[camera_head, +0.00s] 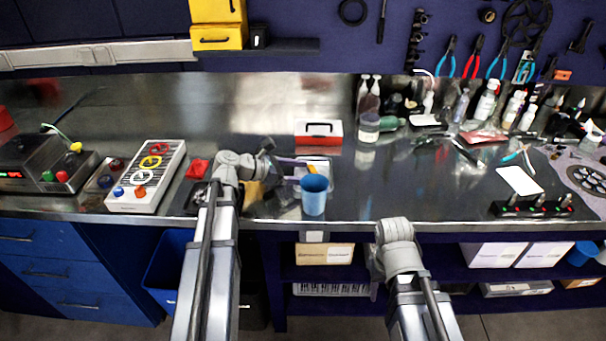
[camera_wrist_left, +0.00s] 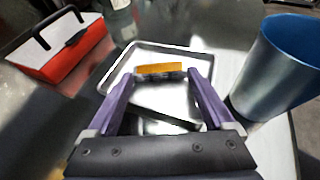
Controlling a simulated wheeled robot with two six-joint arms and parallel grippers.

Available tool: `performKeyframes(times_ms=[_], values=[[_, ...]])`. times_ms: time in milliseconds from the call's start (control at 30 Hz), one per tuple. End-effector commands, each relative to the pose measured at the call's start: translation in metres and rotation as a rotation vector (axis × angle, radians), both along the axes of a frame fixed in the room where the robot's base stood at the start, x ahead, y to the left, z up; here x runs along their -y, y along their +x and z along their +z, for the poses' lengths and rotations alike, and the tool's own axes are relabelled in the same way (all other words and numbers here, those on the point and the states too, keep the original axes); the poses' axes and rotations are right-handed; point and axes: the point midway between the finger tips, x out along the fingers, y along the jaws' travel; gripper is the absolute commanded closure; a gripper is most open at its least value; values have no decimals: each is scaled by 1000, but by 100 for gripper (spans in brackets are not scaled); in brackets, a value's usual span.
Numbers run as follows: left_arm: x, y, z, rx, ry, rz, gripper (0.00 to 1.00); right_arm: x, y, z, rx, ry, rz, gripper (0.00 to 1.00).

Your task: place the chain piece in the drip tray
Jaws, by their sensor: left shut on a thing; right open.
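My left gripper (camera_wrist_left: 160,85) has purple fingers shut on the chain piece (camera_wrist_left: 160,69), which shows an orange top and a darker lower part. In the left wrist view they are over the shallow metal drip tray (camera_wrist_left: 201,65). I cannot tell whether the piece touches the tray floor. In the head view, my left gripper (camera_head: 302,170) reaches right to the tray (camera_head: 328,163), behind the blue cup; the piece is too small to make out there. My right arm shows low in the head view, but its gripper is not in view.
A blue cup (camera_head: 314,196) stands close in front of the tray, also in the left wrist view (camera_wrist_left: 284,70). A red and white toolbox (camera_head: 318,132) is behind it. Bottles (camera_head: 485,105) crowd the back right. The bench right of the cup is mostly clear.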

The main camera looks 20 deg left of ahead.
Motion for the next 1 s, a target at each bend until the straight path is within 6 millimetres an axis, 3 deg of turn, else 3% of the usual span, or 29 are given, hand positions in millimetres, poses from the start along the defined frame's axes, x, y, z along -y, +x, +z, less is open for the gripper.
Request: performKeyframes(times_ms=[100,133,200,567,1000], values=[[0,0,-5,0,0,0,71,0,0,-5,0,0,0,50],[0,0,-3,0,0,0,10,0,0,-3,0,0,0,50],[0,0,-3,0,0,0,2,0,0,-3,0,0,0,50],[-1,0,4,0,0,0,0,0,0,4,0,0,0,50],[-62,-49,37,0,-1,4,0,0,0,37,0,0,0,50]])
